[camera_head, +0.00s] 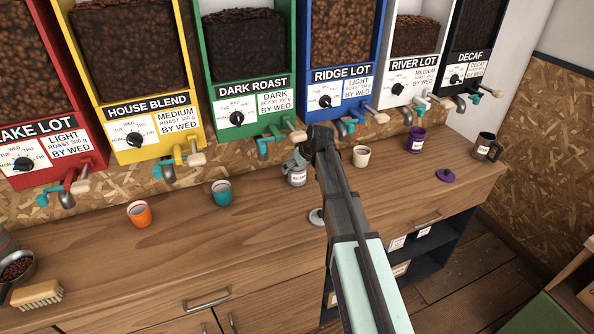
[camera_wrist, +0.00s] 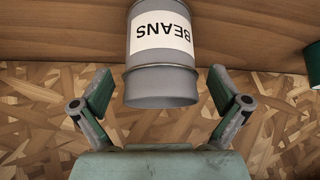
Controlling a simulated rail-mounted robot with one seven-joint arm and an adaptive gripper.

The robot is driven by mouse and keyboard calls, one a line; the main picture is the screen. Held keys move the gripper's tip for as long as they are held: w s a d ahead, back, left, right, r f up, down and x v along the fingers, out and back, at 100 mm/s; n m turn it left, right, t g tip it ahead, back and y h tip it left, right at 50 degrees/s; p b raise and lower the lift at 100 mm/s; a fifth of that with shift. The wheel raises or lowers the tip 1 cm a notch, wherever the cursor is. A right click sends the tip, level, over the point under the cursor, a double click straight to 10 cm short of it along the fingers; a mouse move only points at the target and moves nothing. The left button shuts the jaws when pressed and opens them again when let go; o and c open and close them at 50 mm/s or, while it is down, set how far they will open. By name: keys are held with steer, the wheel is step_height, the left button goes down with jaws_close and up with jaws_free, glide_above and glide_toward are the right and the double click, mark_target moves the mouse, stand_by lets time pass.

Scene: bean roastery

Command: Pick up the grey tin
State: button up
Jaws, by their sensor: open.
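The grey tin (camera_head: 297,178) stands on the wooden counter below the dispensers, its upper part partly hidden by my gripper (camera_head: 298,160). In the wrist view the tin (camera_wrist: 161,85) is large and central, with a white label reading BEANS upside down. My gripper (camera_wrist: 160,88) is open there, one finger on each side of the tin's near end. Gaps show between the fingers and the tin, and the jaws hold nothing. A small grey disc (camera_head: 316,216), perhaps a lid, lies on the counter, partly hidden by my arm.
An orange cup (camera_head: 139,214) and a teal cup (camera_head: 222,193) stand left of the tin. A cream cup (camera_head: 361,156), purple tin (camera_head: 415,140), purple lid (camera_head: 446,175) and dark mug (camera_head: 484,148) are right. Dispenser taps (camera_head: 278,139) overhang the back. A brush (camera_head: 37,295) lies front left.

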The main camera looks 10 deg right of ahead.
steer(key=shift+w+f, duration=0.15)
steer(key=shift+f, duration=0.1)
steer(key=c, duration=1.3)
